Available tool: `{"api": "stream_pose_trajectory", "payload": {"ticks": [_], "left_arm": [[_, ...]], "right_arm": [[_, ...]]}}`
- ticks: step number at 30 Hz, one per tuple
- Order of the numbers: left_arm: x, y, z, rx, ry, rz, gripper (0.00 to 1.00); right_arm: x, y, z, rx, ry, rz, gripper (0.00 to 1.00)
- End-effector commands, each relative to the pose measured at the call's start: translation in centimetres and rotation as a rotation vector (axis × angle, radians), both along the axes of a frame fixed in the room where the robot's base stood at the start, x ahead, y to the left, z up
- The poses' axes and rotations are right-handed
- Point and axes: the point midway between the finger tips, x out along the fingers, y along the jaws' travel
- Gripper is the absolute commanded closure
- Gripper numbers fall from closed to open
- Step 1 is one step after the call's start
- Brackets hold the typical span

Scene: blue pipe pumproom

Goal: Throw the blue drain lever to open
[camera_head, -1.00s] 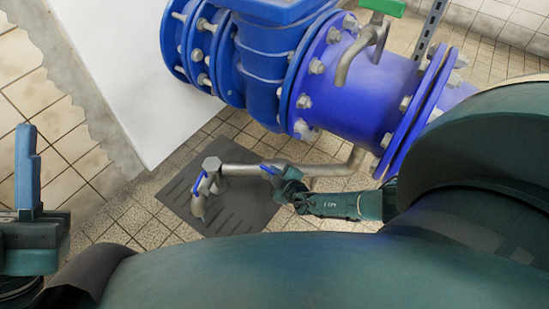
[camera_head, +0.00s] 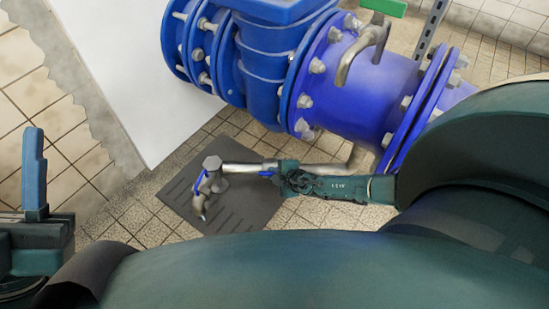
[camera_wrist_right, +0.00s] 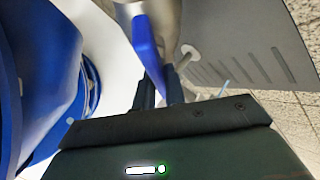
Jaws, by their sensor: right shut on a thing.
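The blue drain lever (camera_wrist_right: 147,45) sits on the grey drain pipe, and its lower part runs between the dark fingers of my right gripper (camera_wrist_right: 160,90). In the head view my right gripper (camera_head: 277,173) is shut on the lever beside the drain pipe (camera_head: 240,169), hiding most of it. Only a small blue bit shows at the fingertips. My left gripper (camera_head: 33,190) is partly in view at the left edge, with one blue finger upright, far from the lever. Its jaw opening cannot be made out.
A large blue flanged pipe (camera_head: 360,85) stands just behind my right gripper. The drain pipe ends in a spout with a second blue handle (camera_head: 199,181) over a dark floor grate (camera_head: 245,205).

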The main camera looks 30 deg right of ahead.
Motion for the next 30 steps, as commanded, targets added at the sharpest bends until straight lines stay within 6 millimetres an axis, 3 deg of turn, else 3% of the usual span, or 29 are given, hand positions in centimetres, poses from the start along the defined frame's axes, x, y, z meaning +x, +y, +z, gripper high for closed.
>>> {"api": "stream_pose_trajectory", "payload": {"ticks": [1, 9, 10, 18, 28, 30], "left_arm": [[0.0, 0.0, -0.1, 0.000, 0.003, -0.001, 0.68], [0.0, 0.0, -0.1, -0.002, 0.001, -0.001, 0.68], [0.0, 0.0, -0.1, -0.002, 0.001, -0.001, 0.68], [0.0, 0.0, 0.1, -0.002, -0.006, -0.002, 0.68], [0.1, 0.0, 0.8, -0.003, -0.002, -0.002, 0.68], [0.4, 0.0, -0.2, -0.015, 0.079, 0.003, 0.68]], "right_arm": [[-0.4, -0.9, -0.4, -0.017, 0.010, -0.003, 1.00], [-0.4, -0.9, -0.4, -0.018, 0.010, -0.002, 1.00], [-0.4, -0.9, -0.4, -0.018, 0.010, -0.002, 0.87], [-0.3, -0.7, -0.3, -0.013, 0.006, -0.003, 0.67], [-0.7, -0.5, 0.5, -0.008, 0.004, -0.001, 0.67], [-1.4, -0.6, 1.1, -0.009, 0.005, 0.000, 0.67]]}}
